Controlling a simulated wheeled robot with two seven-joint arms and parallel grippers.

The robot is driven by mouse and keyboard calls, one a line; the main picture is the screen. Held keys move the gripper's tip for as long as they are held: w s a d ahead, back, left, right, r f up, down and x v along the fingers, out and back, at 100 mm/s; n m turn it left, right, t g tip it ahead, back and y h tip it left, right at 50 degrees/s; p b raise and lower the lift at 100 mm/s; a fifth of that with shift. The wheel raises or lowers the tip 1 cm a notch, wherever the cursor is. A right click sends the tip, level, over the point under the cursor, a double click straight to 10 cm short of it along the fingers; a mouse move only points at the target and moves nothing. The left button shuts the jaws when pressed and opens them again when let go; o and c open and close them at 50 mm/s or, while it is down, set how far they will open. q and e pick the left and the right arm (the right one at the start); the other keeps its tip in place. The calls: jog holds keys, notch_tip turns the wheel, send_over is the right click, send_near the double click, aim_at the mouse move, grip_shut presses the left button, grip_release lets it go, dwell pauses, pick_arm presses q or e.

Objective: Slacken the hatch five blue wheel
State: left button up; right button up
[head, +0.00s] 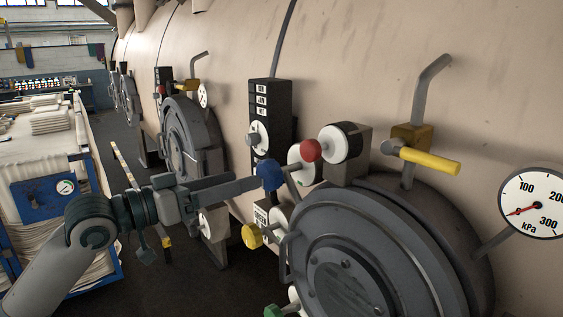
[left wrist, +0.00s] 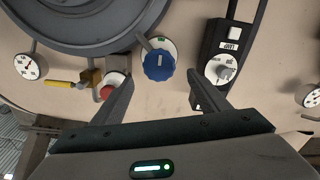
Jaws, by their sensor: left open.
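The blue wheel (head: 269,175) is a lobed knob on a white round base beside the large grey hatch (head: 352,262). In the left wrist view the blue wheel (left wrist: 159,65) sits ahead of and between my two open fingers, with a white pointer line on it. My left gripper (head: 250,182) reaches in from the left in the head view, its fingertips close to the blue wheel. In the left wrist view my left gripper (left wrist: 160,88) is open and empty. Contact with the wheel cannot be told. My right gripper is not in view.
Near the blue wheel are a red knob (head: 310,151), a yellow knob (head: 252,236), a green knob (head: 272,311) and a black panel (head: 268,125) with a dial. A yellow-handled valve (head: 430,160) and pressure gauge (head: 532,203) stand right. A cloth-laden cart (head: 40,188) stands left.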

aim_at(281, 168)
pick_arm(q)
jog(key=p+x, duration=0.4)
jog(key=x, duration=0.6)
jog(key=shift+d+r, duration=0.1)
jog(key=shift+r, duration=0.05)
jog(key=shift+x, duration=0.85)
jog(key=c, duration=1.1)
